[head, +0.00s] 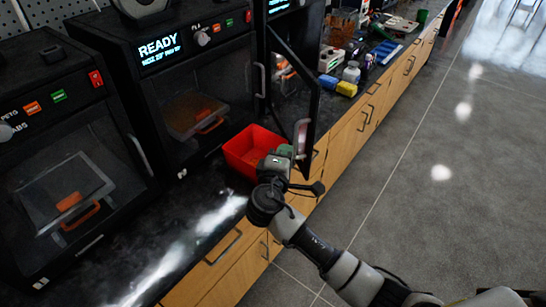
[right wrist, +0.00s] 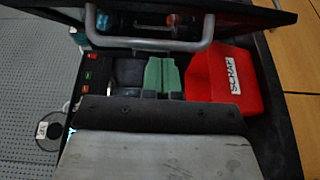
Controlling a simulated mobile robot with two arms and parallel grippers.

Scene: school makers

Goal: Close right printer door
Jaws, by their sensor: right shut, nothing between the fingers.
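The right printer (head: 282,6) stands at the top middle of the head view, partly cut off by the frame. Its dark-framed door (head: 315,98) stands open, swung out over the counter's front edge. My right gripper (head: 284,152) is shut and empty, low beside the door's lower part. In the right wrist view its green fingertips (right wrist: 163,76) are close together, just below the door's grey bar handle (right wrist: 150,44) in the picture. The door's frame (right wrist: 235,15) crosses the top there. I cannot tell whether the gripper touches the door. My left gripper is not in view.
A red scrap bin (head: 240,153) sits on the counter beside my right gripper; it also shows in the right wrist view (right wrist: 213,70). The middle printer (head: 150,85) and left printer (head: 60,180) have shut doors. Bottles and tools lie beyond the door. The floor (head: 440,200) is clear.

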